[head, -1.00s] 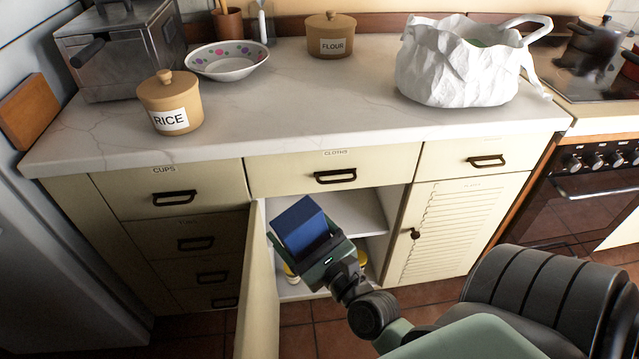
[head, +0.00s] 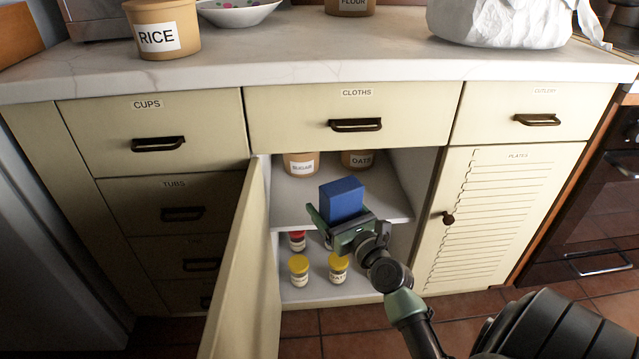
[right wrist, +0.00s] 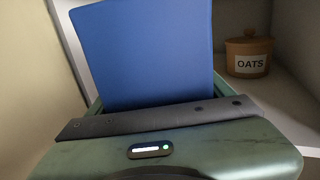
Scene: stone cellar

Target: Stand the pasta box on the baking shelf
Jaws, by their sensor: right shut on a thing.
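The plain blue box (head: 343,197), which I take to be the pasta box, is in my right gripper (head: 345,222) in the head view. The gripper is shut on its lower part, and the box points up, slightly tilted. It is in front of the open cupboard's upper shelf (head: 290,212), overlapping the shelf's front edge; I cannot tell whether it touches. In the right wrist view the box (right wrist: 150,52) rises from the jaws, left of the oats canister (right wrist: 248,52). Sugar (head: 301,164) and oats canisters stand at the back of that shelf. My left gripper is out of view.
The open cupboard door (head: 240,270) stands to the left of the opening. Yellow-lidded jars (head: 299,270) and a red-lidded jar (head: 297,240) stand on the lower level. The drawer marked cloths (head: 352,118) is shut above. The upper shelf's middle looks free.

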